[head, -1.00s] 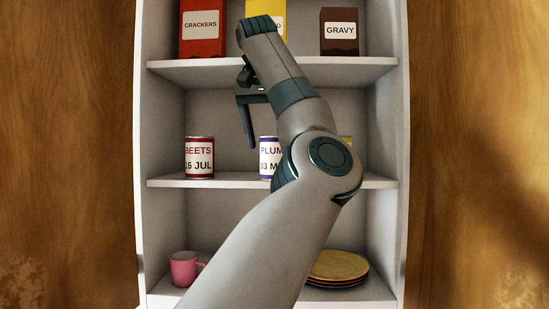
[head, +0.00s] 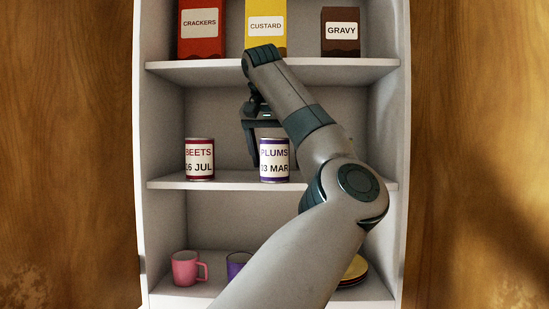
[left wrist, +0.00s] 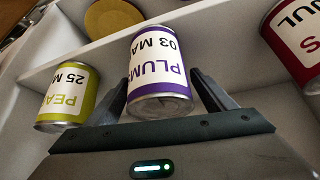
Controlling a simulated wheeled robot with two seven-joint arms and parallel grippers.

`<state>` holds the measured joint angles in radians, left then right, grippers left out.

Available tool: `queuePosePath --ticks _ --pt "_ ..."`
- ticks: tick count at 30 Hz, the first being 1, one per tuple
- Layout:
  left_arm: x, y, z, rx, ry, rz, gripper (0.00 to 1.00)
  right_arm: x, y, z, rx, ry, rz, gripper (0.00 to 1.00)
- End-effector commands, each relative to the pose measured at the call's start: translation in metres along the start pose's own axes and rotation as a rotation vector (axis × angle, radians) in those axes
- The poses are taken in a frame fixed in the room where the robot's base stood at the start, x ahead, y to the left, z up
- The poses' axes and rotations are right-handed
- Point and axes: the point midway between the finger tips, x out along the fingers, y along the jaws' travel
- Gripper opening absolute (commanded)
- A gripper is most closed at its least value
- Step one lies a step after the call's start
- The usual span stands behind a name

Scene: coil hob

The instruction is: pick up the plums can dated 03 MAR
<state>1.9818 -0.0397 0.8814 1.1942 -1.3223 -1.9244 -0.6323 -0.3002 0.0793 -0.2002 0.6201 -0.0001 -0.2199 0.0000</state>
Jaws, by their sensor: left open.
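The plums can (head: 275,160), white label with purple bands, stands upright on the middle shelf. Its label reads 03 MAR, partly cut off in the left wrist view (left wrist: 158,60), where it appears upside down. My left gripper (head: 267,150) is open at the can, coming from above. In the left wrist view its two fingers (left wrist: 162,78) show on either side of the can, with a gap on the right. I cannot tell how far the fingers reach along it. One finger is hidden in the head view. My right gripper is not in view.
The beets can (head: 199,160), dated 16 JUL, stands left of the plums. A green peas can (left wrist: 67,97) stands on the other side, hidden by my arm in the head view. Boxes are above; a pink mug (head: 185,268), purple mug (head: 236,264) and plates (head: 354,270) are below.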

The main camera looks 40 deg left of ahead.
Motion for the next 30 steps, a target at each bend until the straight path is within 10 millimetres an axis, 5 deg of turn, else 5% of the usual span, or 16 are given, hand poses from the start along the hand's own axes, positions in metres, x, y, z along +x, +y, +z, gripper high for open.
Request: queuePosePath --ticks 10,18,30 --pt "-0.0002 -0.0001 0.0000 0.000 0.000 0.000 0.77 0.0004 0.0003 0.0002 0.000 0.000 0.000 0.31" --pt "-0.0012 -0.0002 -0.0004 0.000 0.002 0.000 0.18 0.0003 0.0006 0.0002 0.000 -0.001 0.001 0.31" --pt "-0.0056 0.0002 -0.0026 -0.001 0.003 -0.001 0.18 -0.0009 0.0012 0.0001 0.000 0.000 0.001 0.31"
